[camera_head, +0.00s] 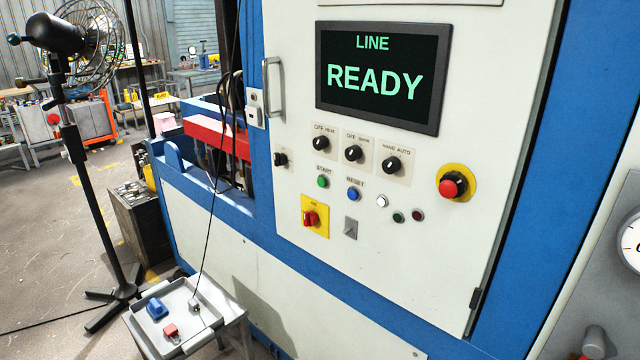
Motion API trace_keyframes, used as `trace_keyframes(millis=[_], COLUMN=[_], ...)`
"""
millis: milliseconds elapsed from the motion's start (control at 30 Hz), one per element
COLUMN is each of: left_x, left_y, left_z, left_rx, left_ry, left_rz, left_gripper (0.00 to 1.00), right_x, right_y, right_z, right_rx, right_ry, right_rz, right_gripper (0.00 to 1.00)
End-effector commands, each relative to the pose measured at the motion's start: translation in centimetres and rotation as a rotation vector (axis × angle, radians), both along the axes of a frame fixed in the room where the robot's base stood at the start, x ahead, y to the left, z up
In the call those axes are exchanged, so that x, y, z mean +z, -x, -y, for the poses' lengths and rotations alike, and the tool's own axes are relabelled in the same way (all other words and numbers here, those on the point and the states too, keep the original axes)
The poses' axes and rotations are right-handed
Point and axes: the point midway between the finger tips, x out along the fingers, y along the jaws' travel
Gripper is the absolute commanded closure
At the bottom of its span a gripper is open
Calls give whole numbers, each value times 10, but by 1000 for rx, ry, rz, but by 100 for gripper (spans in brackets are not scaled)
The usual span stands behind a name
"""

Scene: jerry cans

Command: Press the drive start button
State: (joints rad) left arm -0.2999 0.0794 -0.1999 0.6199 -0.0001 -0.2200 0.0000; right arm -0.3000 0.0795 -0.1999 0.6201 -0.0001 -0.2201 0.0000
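A white control panel (270,215) fills the middle of the head view. The green button (323,181) labelled START sits on its left part, below the row of black selector knobs. A blue button (354,194) labelled RESET is to its right. The screen (380,76) above reads LINE READY in green letters. Nothing covers the green button. Neither of my grippers shows in this view.
A red emergency button (452,187) on yellow is at the panel's right. A red-and-yellow rotary switch (311,218) sits below START. A tray (151,328) with a blue and a red item stands lower left. A fan (92,42) stands at left.

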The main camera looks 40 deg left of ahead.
Motion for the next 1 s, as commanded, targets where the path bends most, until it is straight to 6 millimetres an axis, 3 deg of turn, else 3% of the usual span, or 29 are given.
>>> trace_keyframes(millis=[33, 100, 133, 1000], left_x=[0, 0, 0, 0], left_y=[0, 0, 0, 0], left_z=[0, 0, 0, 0], left_rx=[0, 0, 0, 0], left_ry=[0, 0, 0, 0], left_rz=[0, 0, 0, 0], left_gripper=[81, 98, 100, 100], right_x=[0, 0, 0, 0], right_y=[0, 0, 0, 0], right_z=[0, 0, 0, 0], right_rx=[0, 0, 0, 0], right_ry=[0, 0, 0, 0], right_rz=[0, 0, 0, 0], right_gripper=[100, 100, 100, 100])
